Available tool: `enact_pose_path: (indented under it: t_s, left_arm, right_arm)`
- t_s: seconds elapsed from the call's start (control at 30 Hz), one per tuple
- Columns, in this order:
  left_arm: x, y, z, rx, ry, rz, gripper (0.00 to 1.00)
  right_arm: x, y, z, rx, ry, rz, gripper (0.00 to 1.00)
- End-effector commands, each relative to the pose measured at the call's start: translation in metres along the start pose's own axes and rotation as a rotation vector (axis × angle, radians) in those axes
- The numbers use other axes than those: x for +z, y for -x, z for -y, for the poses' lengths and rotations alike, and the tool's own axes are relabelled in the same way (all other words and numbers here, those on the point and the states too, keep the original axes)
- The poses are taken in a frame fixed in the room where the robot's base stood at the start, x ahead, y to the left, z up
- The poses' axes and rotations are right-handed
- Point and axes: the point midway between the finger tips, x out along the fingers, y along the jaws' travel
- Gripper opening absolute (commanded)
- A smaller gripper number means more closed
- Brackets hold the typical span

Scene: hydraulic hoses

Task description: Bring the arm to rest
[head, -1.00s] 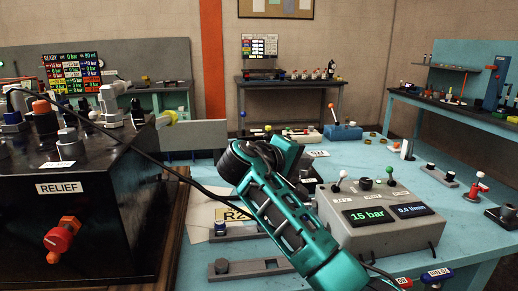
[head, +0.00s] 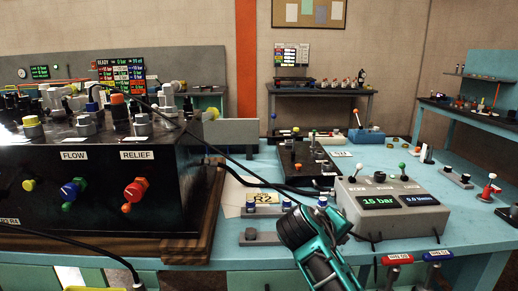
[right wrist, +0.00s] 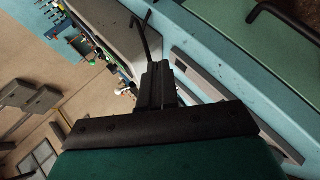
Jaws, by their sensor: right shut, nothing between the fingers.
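My right arm (head: 318,250) shows in the head view as a teal and black link rising from the bottom edge, in front of the bench and left of the grey gauge box (head: 385,208). Its fingers are hidden in that view. In the right wrist view my right gripper (right wrist: 158,70) is shut, with its dark fingers together and nothing between them. A thin bent black piece (right wrist: 146,38) shows just past the fingertips; I cannot tell whether they touch. My left gripper is in neither current view.
The black manifold box (head: 90,190) with FLOW and RELIEF knobs stands at left on a wooden board. A black hose (head: 240,165) runs from it. Red (head: 397,260) and blue (head: 437,256) tagged parts sit at the bench's front edge. Bare blue bench top (head: 455,215) lies right of the gauge box.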

Motion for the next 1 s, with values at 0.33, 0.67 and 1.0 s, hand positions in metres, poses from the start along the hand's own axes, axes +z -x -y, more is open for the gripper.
enact_pose_path:
  t_s: [0.33, 0.67, 1.0]
  left_arm:
    - [-0.001, 0.001, 0.001, -0.001, 0.000, -0.003, 0.43]
    - [0.004, 0.003, -0.001, 0.001, 0.001, 0.008, 0.43]
    - [0.005, 0.003, -0.001, 0.001, 0.001, 0.009, 0.43]
  right_arm:
    - [0.154, -0.007, 0.112, -0.409, -0.158, 0.053, 0.00]
    - [0.271, 0.043, 0.146, -0.652, -0.305, 0.109, 0.00]
    - [0.326, 0.089, 0.148, -0.767, -0.380, 0.128, 0.00]
